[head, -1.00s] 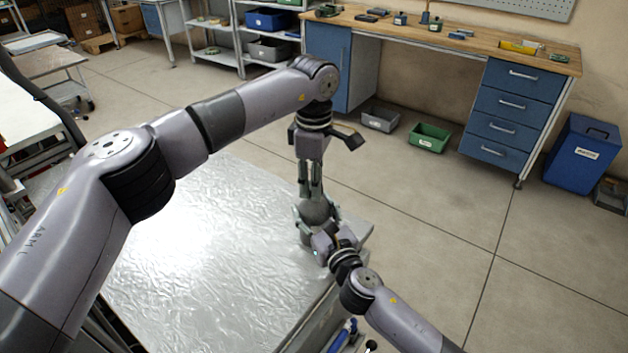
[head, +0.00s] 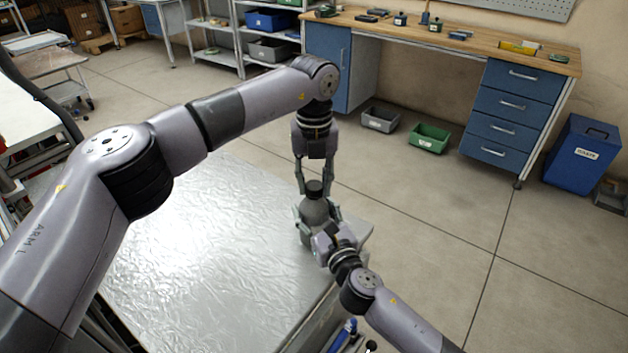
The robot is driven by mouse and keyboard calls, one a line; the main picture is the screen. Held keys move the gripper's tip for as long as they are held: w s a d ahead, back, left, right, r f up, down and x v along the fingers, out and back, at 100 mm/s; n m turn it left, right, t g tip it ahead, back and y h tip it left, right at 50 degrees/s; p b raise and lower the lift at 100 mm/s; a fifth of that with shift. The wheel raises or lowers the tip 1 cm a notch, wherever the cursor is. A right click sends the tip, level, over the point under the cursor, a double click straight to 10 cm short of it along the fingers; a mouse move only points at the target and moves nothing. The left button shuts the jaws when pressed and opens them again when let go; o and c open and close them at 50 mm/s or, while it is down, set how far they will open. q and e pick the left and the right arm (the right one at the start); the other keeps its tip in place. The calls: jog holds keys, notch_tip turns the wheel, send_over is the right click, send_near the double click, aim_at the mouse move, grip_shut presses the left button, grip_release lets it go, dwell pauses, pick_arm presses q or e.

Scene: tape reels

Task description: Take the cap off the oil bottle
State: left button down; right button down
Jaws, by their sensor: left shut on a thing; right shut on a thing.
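The grey oil bottle (head: 313,212) stands upright near the right edge of the metal-topped table (head: 185,255). Its dark cap (head: 314,187) sits at the top of the neck, and I see no clear gap below it. My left gripper (head: 314,189) points straight down from above, shut on the cap with one finger on either side. My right gripper (head: 317,226) comes in from the lower right and is shut around the bottle's body, hiding part of its lower side.
Beyond the table is open floor with a grey bin (head: 380,118) and a green bin (head: 429,138). A workbench (head: 450,40) with blue drawers stands at the back, and a blue container (head: 584,153) is at the right. The table's left and middle are bare.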

aim_at(314, 185)
pick_arm(q)
jog(key=n, duration=1.3)
jog(key=shift+n, duration=0.4)
jog(key=shift+r, duration=0.2)
jog(key=shift+r, duration=0.95)
jog(key=shift+r, duration=2)
pick_arm(e)
jog(key=c, duration=0.6)
grip_release()
